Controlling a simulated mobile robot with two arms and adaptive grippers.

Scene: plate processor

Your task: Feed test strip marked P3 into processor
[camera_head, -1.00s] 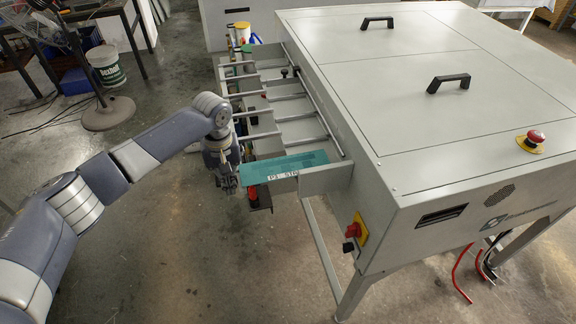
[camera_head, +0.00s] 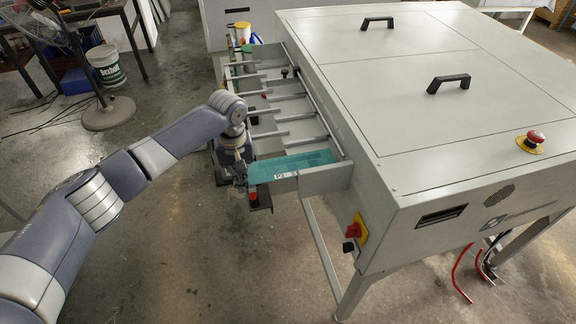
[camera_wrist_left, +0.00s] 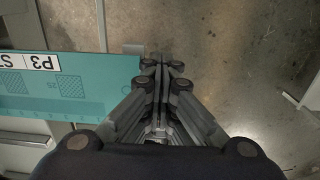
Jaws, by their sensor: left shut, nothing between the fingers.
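The teal test strip (camera_head: 290,164) with a white label reading P3 lies nearly level across the near end of the processor's (camera_head: 420,110) open feed tray (camera_head: 325,177). Its right end lies at the tray's inner side, by the processor body. My left gripper (camera_head: 241,180) is at the strip's outer left end, shut and empty. In the left wrist view the closed fingertips (camera_wrist_left: 162,64) are beside the end of the strip (camera_wrist_left: 85,80). I cannot tell whether they touch it. My right gripper is not in view.
Tray bars (camera_head: 270,135) run behind the strip. A red rotary switch (camera_head: 354,230) and a red emergency button (camera_head: 535,136) are on the processor. A white bucket (camera_head: 106,66) and a stand base (camera_head: 109,113) are far left.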

